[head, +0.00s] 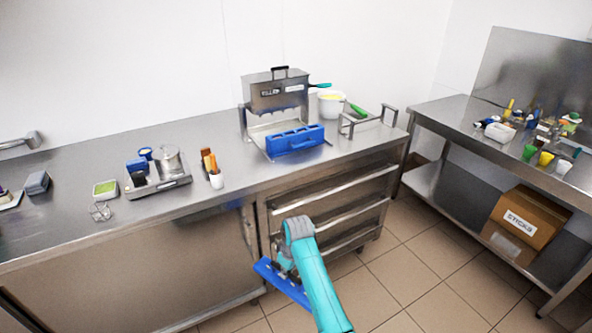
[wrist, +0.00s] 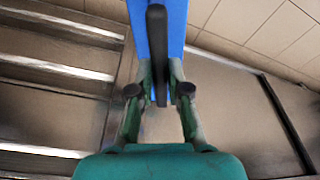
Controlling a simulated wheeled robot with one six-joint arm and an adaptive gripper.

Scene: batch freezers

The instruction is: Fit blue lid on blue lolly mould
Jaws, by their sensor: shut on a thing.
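The blue lolly mould (head: 294,140) sits under the metal filler machine on the steel counter, its open cavities facing up. My gripper (head: 284,268) is low in front of the counter's drawers, well apart from the mould. It is shut on the dark handle (wrist: 157,50) of the blue lid (head: 280,283). The lid is a flat blue plate, held in the air and tilted in the head view. In the wrist view the lid (wrist: 174,20) runs up out of the picture beyond the fingers. Part of the lid is hidden behind my arm in the head view.
The filler machine (head: 275,92) stands over the mould. A white tub (head: 331,104) and a metal rack (head: 367,122) are to its right. A scale with a pot (head: 168,160) and a cup of tools (head: 215,177) are on the left. Drawers (head: 335,208) front the counter; open tiled floor (head: 420,260) lies right.

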